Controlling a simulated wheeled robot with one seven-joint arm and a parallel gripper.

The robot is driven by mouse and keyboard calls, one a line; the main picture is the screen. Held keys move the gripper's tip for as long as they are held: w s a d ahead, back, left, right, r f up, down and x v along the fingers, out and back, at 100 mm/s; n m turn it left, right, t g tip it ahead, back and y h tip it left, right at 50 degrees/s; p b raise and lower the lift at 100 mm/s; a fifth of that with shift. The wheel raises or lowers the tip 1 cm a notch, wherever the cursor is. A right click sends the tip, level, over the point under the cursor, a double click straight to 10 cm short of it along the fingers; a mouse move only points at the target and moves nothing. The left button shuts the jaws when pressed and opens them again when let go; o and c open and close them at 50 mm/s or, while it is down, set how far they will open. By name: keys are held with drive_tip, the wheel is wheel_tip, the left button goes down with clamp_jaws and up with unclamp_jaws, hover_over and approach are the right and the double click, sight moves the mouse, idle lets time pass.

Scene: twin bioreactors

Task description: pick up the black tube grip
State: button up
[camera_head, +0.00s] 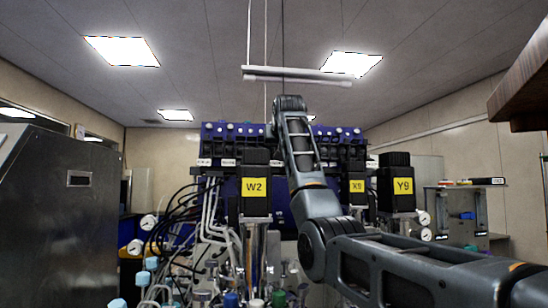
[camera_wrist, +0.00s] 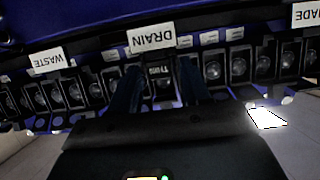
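In the wrist view, my gripper (camera_wrist: 160,72) has its two dark fingers apart, one on each side of a black block (camera_wrist: 161,88) with small pale lettering. This block sits under the upside-down DRAIN label and may be the black tube grip. Dark gaps show between the block and the fingers, so the gripper looks open. Dim light hides whether either finger touches the block. In the head view, my arm reaches up to the blue-topped equipment rack, and my gripper is hidden behind the arm's upper end.
A row of similar dark blocks with round knobs (camera_wrist: 238,66) runs on both sides, close to the fingers. A steel cabinet (camera_head: 55,215) stands left.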

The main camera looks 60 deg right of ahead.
clamp_jaws()
drive_tip(key=shift+r, duration=0.15)
